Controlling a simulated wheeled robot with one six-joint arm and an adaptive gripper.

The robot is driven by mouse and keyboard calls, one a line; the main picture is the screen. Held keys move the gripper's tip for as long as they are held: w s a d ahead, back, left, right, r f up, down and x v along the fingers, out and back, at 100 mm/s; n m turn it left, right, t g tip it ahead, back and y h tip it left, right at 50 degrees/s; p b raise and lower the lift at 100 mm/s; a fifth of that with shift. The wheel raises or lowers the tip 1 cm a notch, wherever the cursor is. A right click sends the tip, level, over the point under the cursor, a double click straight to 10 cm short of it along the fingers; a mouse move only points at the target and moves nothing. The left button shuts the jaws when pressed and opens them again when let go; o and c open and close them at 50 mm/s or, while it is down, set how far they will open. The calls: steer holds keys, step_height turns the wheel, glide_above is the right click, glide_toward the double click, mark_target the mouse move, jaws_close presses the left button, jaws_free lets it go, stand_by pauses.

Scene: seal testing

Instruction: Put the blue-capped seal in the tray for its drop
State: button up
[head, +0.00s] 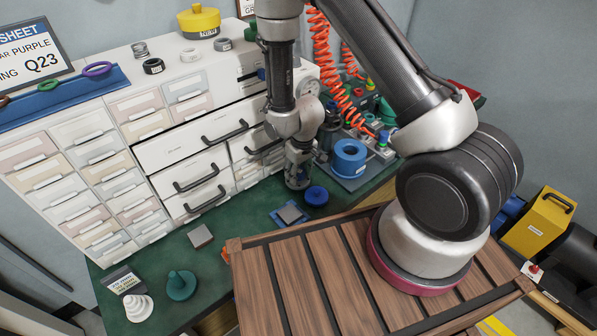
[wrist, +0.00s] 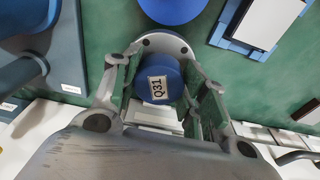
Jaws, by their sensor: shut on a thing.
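My gripper (head: 298,178) points down over the green bench in the head view. In the wrist view my gripper (wrist: 163,90) is shut on a blue-capped piece (wrist: 160,78) with a white label reading "Q31" and a pale stepped part beside the cap. In the head view the held piece is mostly hidden by the fingers. A small blue tray with a grey plate (head: 290,214) lies on the bench just below my gripper. It also shows at the upper right of the wrist view (wrist: 262,22), apart from the held piece.
A blue round piece (head: 316,195) lies right of my gripper. A blue spool (head: 349,159) on a grey fixture stands farther right. The drawer cabinet (head: 190,140) rises behind. A grey block (head: 200,236), a teal knobbed piece (head: 181,285) and a white stepped cone (head: 138,307) are at left.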

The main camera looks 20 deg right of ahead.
steer(key=shift+f, duration=0.2)
steer(key=o, duration=1.4)
steer(key=shift+f, duration=0.1)
